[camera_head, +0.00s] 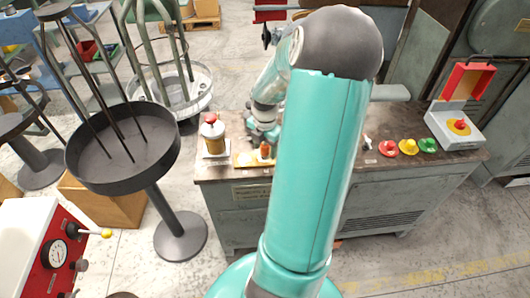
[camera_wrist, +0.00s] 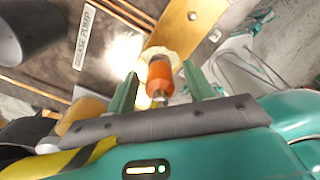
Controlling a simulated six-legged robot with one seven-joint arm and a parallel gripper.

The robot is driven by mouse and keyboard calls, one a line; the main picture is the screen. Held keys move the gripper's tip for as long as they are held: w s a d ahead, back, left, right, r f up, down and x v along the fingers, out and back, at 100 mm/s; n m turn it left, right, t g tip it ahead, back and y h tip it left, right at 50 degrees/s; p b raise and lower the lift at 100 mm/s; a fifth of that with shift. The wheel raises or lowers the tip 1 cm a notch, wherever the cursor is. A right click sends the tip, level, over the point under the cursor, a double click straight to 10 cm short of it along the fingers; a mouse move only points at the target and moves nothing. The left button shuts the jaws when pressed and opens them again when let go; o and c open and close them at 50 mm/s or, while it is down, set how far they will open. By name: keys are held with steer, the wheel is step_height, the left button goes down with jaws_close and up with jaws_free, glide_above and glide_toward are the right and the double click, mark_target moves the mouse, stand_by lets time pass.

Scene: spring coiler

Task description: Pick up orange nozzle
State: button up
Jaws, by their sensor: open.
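The orange nozzle (camera_wrist: 160,78) stands in the wrist view with a metal tip facing the camera, seated in a pale round base. In the head view the orange nozzle (camera_head: 265,150) is small, near the left end of the workbench, on a yellow plate (camera_head: 245,159). My gripper (camera_wrist: 160,90) is open, with one green finger on each side of the nozzle. A gap shows between the nozzle and the fingers. In the head view my gripper (camera_head: 262,132) is just behind the nozzle, partly hidden by my arm.
A grease pump (camera_head: 213,136) with a red top stands left of the nozzle. Red, yellow and green buttons (camera_head: 408,147) and a red-lidded box (camera_head: 460,122) are at the bench's right end. A round black tray stand (camera_head: 123,150) is left of the bench.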

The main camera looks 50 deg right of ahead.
steer(key=shift+f, duration=0.5)
steer(key=shift+c, duration=0.4)
jaws_close()
steer(key=shift+r, duration=0.2)
